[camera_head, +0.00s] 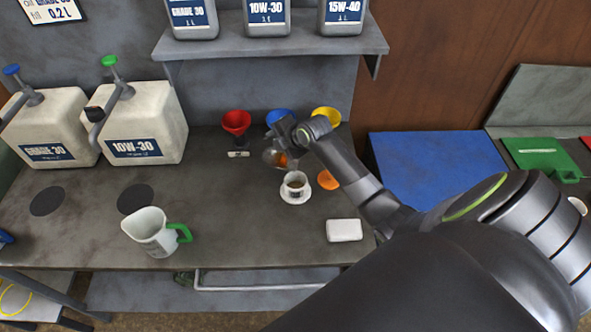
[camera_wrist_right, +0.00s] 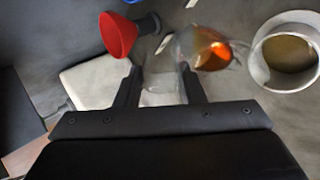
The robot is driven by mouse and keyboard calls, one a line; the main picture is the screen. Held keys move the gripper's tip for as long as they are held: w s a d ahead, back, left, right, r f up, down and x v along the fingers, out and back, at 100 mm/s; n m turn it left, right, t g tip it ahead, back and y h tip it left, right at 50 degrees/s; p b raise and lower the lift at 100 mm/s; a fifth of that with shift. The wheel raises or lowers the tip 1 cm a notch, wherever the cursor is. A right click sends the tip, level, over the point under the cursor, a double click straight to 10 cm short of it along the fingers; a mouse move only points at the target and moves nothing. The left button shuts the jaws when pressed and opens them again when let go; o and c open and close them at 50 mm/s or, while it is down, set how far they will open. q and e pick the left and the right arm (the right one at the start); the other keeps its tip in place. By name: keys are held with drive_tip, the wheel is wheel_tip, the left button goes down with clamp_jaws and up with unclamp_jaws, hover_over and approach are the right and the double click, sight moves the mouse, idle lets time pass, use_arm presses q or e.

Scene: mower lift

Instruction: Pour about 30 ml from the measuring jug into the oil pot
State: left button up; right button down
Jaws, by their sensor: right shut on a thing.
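My right gripper (camera_head: 293,135) is shut on a small clear measuring jug (camera_head: 270,157) with amber liquid in it. In the right wrist view the gripper (camera_wrist_right: 162,72) has the clear jug (camera_wrist_right: 185,45) between and beyond its fingers, the orange liquid gathered toward its right end. The jug looks tilted. The oil pot (camera_head: 295,181), a white cup-like pot on a pale base, stands just below and right of the jug in the head view. It shows in the wrist view (camera_wrist_right: 258,66) with brownish liquid inside. I see no clear stream between them. My left gripper is out of view.
Red (camera_head: 236,121), blue (camera_head: 279,119) and yellow (camera_head: 328,115) funnels stand behind. A white jug with green handle (camera_head: 150,228) stands front left, a white block (camera_head: 344,230) front right. Two oil canisters (camera_head: 150,120) stand back left.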

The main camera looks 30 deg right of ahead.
drive_tip(key=shift+r, duration=0.1)
drive_tip(key=shift+w+f+g+p, duration=0.2)
drive_tip(key=shift+w+g+p, duration=0.25)
drive_tip(key=shift+g+p, duration=0.15)
drive_tip(key=shift+w+a+f+g, duration=0.1)
drive_tip(key=shift+w+f+g, duration=0.1)
drive_tip(key=shift+g, duration=0.1)
drive_tip(key=shift+w, duration=0.1)
